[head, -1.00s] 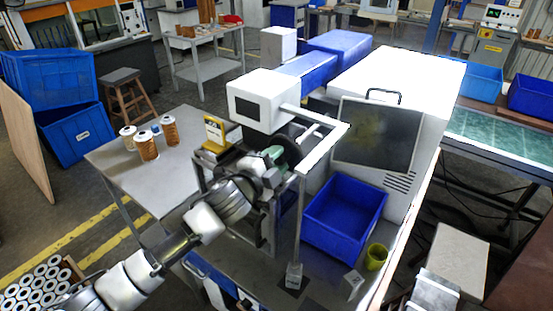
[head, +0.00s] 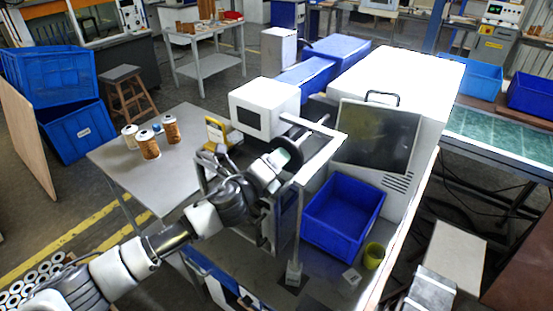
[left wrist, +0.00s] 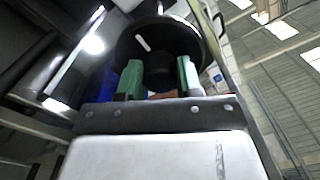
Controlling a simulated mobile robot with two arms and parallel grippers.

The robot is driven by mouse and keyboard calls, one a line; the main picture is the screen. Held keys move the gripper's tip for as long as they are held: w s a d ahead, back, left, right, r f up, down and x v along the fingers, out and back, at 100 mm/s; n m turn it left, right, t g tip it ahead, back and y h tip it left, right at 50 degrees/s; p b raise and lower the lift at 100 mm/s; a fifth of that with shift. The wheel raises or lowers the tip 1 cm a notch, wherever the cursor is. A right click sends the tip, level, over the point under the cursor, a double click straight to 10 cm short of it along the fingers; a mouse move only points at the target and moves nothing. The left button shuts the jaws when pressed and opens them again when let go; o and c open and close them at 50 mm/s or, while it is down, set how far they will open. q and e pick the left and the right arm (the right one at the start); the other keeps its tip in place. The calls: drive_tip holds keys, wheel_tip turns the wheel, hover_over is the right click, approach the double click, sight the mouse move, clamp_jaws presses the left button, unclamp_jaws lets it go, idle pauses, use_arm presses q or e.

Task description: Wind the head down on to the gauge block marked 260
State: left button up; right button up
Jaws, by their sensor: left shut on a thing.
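My left gripper (head: 284,156) is at the black handwheel (head: 262,172) on the frame beside the white machine. In the left wrist view the green-padded fingers (left wrist: 159,80) are shut on the dark round part at the middle of the black handwheel (left wrist: 160,38). The gripper and wrist hide much of the wheel in the head view. A small grey block (head: 351,279) lies on the bench top near the front post; any marking on it is too small to read. I cannot make out a 260 mark.
A white box with a dark screen (head: 262,108) stands behind the wheel. A blue bin (head: 343,214) and a yellow-green cup (head: 373,256) stand to the right. Several copper-coloured cartridges (head: 148,145) and a yellow stand (head: 216,133) are on the left table.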

use_arm(q)
drive_tip(key=shift+m, duration=0.5)
drive_tip(key=o, duration=0.9)
drive_tip(key=shift+s, duration=0.1)
drive_tip(key=shift+b+v, duration=1.25)
drive_tip(key=shift+v, duration=4.1)
